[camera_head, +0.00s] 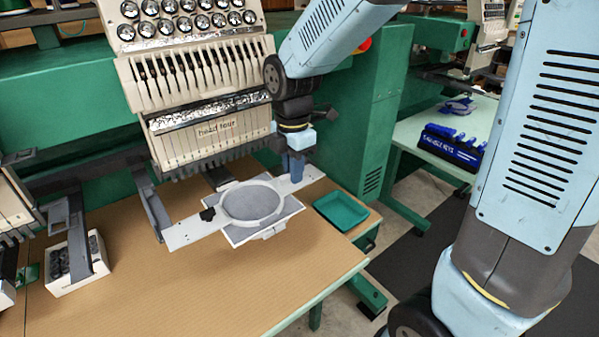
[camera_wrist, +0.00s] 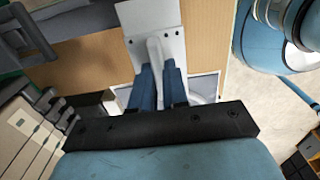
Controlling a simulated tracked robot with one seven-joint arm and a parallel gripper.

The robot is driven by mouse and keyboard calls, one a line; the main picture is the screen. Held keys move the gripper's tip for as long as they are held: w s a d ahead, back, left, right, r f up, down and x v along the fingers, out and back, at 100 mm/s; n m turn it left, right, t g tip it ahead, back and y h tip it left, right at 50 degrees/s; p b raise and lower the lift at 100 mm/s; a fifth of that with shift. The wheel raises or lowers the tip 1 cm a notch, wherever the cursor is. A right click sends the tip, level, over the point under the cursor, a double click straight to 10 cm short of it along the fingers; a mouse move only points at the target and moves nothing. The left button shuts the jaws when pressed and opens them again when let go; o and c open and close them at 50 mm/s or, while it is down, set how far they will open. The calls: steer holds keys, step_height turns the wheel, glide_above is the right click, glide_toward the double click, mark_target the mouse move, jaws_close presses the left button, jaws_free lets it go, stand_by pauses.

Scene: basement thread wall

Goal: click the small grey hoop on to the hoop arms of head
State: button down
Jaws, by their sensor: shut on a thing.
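The small grey hoop (camera_head: 251,203) has a round ring with pale grey cloth, and a flat metal bracket on each side. It is roughly level in front of the head labelled "head four" (camera_head: 213,131), below its needles. My gripper (camera_head: 293,172) is at the hoop's right bracket (camera_head: 298,183). In the wrist view my gripper's blue fingers (camera_wrist: 160,82) are shut on a pale upright part of the hoop (camera_wrist: 155,50). The left hoop arm (camera_head: 152,208) is a grey bar, its lower end close to the hoop's left bracket. I cannot tell whether they touch. The right hoop arm is mostly hidden.
A teal tray (camera_head: 341,210) sits at the right edge of the tan table (camera_head: 180,290). A white box of dark round pieces (camera_head: 77,266) stands at the left. The table's front is clear.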

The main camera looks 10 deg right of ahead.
steer(key=w, duration=0.1)
steer(key=w+a, duration=0.1)
steer(key=w+a+f, duration=0.1)
steer(key=w, duration=0.1)
steer(key=shift+a, duration=0.25)
steer(key=shift+d, duration=0.1)
stand_by(0.7)
steer(key=c, duration=1.1)
jaws_free()
steer(key=shift+o, duration=0.2)
steer(key=shift+w+r, duration=0.1)
step_height(320, 180, up, 13)
steer(key=s+d+r+m+t, duration=0.1)
steer(key=s+d+m+t, duration=0.1)
steer(key=s+d+m, duration=0.6)
steer(key=s+d+m+t, duration=0.3)
steer(key=s+d+m, duration=0.5)
steer(key=d+m, duration=0.5)
steer(key=m, duration=0.3)
steer(key=shift+s+d+r+t, duration=0.2)
steer(key=shift+r+t, duration=0.1)
steer(key=shift+r, duration=0.1)
